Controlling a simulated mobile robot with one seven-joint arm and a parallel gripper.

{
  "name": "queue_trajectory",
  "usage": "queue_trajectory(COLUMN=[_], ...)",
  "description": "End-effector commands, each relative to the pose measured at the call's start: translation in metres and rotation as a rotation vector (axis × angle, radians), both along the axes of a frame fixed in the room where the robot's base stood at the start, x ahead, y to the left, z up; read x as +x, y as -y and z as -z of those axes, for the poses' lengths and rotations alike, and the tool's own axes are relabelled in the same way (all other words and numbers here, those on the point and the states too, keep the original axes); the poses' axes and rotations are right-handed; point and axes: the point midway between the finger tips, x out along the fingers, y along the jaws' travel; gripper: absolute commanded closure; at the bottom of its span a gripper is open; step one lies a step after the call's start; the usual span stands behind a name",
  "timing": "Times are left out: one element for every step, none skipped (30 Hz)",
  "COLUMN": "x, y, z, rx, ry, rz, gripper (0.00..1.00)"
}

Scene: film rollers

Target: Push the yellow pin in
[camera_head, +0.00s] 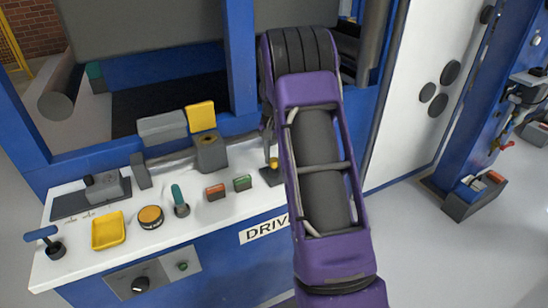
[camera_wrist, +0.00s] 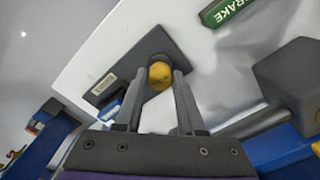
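The yellow pin (camera_wrist: 159,76) has a round yellow head and stands on a dark grey plate (camera_wrist: 112,88) in the wrist view. In the head view the pin (camera_head: 273,163) is small, at the right end of the white console, just left of my purple arm. My gripper (camera_wrist: 159,74) has its two grey fingers apart, with the pin's head showing between the fingertips. I cannot tell whether the fingers touch it. In the head view the fingers are mostly hidden behind my wrist.
The white console (camera_head: 75,262) carries a green button (camera_head: 242,183), a red button (camera_head: 215,192), an orange knob (camera_head: 150,217), a yellow tray (camera_head: 108,231) and a grey block with a yellow flap (camera_head: 201,116). In the wrist view a dark block on a bar (camera_wrist: 290,85) stands right of the fingers.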

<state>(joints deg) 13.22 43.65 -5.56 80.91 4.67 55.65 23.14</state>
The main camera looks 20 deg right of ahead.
Motion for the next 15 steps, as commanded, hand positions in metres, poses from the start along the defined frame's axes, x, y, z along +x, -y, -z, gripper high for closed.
queue_trajectory(x=[0.0, 0.0, 0.0, 0.0, 0.0, 0.0, 0.0, 0.0, 0.0, 0.0001, 0.0, 0.0001, 0.0001, 0.0001, 0.0001], y=[0.0, 0.0, 0.0, 0.0, 0.0, 0.0, 0.0, 0.0, 0.0, -0.0001, 0.0, -0.0001, 0.0, -0.0001, -0.0001], z=[-0.0001, -0.0002, -0.0002, -0.0002, -0.0002, -0.0002, -0.0003, -0.0003, -0.0003, -0.0003, -0.0003, -0.0003, -0.0004, -0.0004, -0.0004], rx=[0.0, 0.0, 0.0, 0.0, 0.0, 0.0, 0.0, 0.0, 0.0, 0.0, 0.0, 0.0, 0.0, 0.0, 0.0], ry=[0.0, 0.0, 0.0, 0.0, 0.0, 0.0, 0.0, 0.0, 0.0, 0.0, 0.0, 0.0, 0.0, 0.0, 0.0], rz=[0.0, 0.0, 0.0, 0.0, 0.0, 0.0, 0.0, 0.0, 0.0, 0.0, 0.0, 0.0, 0.0, 0.0, 0.0], gripper=[0.72, 0.78, 0.85, 0.9, 0.96, 1.0, 1.0, 1.0, 1.0, 1.0, 1.0, 1.0, 1.0, 1.0, 1.0])
